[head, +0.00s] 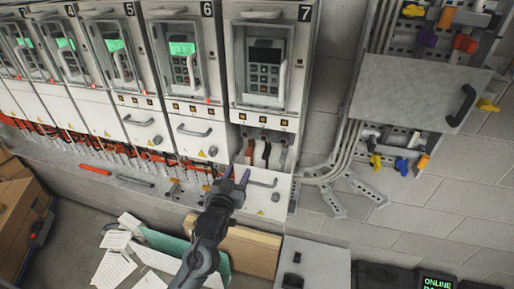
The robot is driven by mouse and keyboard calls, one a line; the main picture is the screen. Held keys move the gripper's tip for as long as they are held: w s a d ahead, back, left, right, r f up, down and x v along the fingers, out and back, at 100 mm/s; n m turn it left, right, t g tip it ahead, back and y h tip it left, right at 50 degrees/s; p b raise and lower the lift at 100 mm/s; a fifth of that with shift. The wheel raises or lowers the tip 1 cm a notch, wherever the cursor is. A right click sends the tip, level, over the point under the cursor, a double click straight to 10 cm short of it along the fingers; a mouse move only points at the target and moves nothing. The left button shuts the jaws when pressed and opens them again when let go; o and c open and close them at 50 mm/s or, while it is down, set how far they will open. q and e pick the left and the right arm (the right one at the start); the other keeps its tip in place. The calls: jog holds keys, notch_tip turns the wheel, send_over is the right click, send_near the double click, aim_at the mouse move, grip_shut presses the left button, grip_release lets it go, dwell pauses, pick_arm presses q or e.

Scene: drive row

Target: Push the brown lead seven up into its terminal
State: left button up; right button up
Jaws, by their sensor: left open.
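Drive seven (268,65) is the large cabinet at the right end of the row, its display dark. Below it an open terminal bay shows three hanging leads. The brown lead (249,151) is the leftmost, beside a black lead (267,152) and a grey lead (283,157). Whether the brown lead's top end is inside its terminal is too small to tell. My left gripper (237,177) is open just below and slightly left of the brown lead, its two fingers pointing up. It looks empty and apart from the lead. My right gripper is not in view.
A white panel with a handle (262,183) lies below the bay, close to my left gripper. Drive six (188,60) stands left with its lower cover shut. Conduits (339,150) run down on the right.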

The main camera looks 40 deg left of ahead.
aim_at(247, 154)
pick_arm(q)
jog(key=x, duration=0.3)
jog(key=p+x, duration=0.1)
jog(key=x, duration=0.2)
jog(key=r+p+x, duration=0.1)
jog(key=x, duration=0.2)
jog(key=shift+x, duration=0.8)
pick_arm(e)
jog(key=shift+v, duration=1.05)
pick_arm(q)
jog(key=shift+f, duration=0.1)
jog(key=shift+c, duration=0.2)
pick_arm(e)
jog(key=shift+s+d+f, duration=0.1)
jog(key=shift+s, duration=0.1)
pick_arm(q)
grip_shut()
